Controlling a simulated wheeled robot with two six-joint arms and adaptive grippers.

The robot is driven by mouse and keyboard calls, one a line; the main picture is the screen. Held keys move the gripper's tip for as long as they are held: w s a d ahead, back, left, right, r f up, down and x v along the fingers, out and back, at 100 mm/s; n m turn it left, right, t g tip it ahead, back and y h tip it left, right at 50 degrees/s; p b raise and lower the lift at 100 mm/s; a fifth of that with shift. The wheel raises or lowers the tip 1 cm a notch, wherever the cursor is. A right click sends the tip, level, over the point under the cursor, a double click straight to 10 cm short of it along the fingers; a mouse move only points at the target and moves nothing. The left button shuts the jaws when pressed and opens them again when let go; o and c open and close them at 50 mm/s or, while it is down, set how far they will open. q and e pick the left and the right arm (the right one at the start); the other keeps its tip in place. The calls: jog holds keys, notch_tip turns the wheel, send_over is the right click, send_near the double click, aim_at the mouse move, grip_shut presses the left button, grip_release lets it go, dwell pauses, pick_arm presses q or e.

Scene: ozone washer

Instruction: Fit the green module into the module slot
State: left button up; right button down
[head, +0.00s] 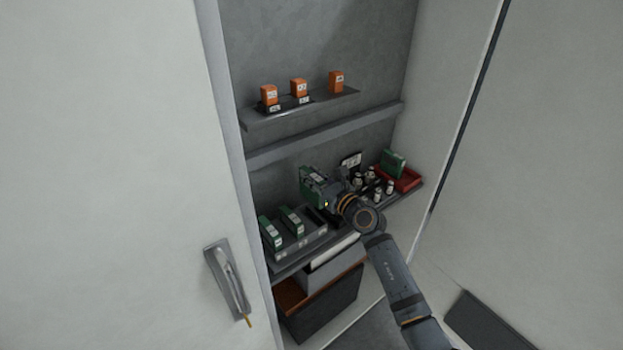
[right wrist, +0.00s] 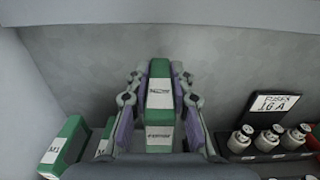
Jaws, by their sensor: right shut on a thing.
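My right gripper (head: 330,194) is shut on a green module (head: 312,184) and holds it up in front of the back wall, above the module rack. In the right wrist view, the held green module (right wrist: 160,92), with white labels, sits between both fingers of the gripper (right wrist: 159,122). The grey module rack (head: 302,247) stands on the lower shelf. Two green modules stand in it, the left one (head: 270,233) and the middle one (head: 292,220). The rack's right part, where the module slot lies, is partly hidden by my gripper and arm. My left gripper is not in view.
A red tray (head: 409,184) with another green module (head: 393,162) stands at the shelf's right end. Several small fuses (right wrist: 268,138) and a sign (right wrist: 273,104) stand right of the gripper. Orange blocks (head: 299,88) stand on the upper shelf. A cabinet door (head: 110,170) is at left.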

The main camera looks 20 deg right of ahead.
aim_at(311, 191)
jog(key=shift+a+r, duration=0.15)
jog(key=shift+r, duration=0.05)
notch_tip(311, 191, down, 5)
jog(key=b, duration=0.3)
jog(key=shift+r+b, duration=0.15)
jog(key=shift+b, duration=0.25)
jog(key=shift+f+b, duration=0.6)
jog(key=shift+f, duration=0.1)
pick_arm(q)
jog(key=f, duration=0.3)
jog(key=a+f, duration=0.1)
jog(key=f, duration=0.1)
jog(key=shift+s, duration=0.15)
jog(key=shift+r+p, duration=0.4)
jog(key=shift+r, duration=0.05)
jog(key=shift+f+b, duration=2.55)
jog(key=shift+b, duration=0.05)
pick_arm(e)
jog(key=shift+f, duration=2.8)
jog(key=c, duration=1.1)
grip_release()
jog(key=shift+s, duration=0.1)
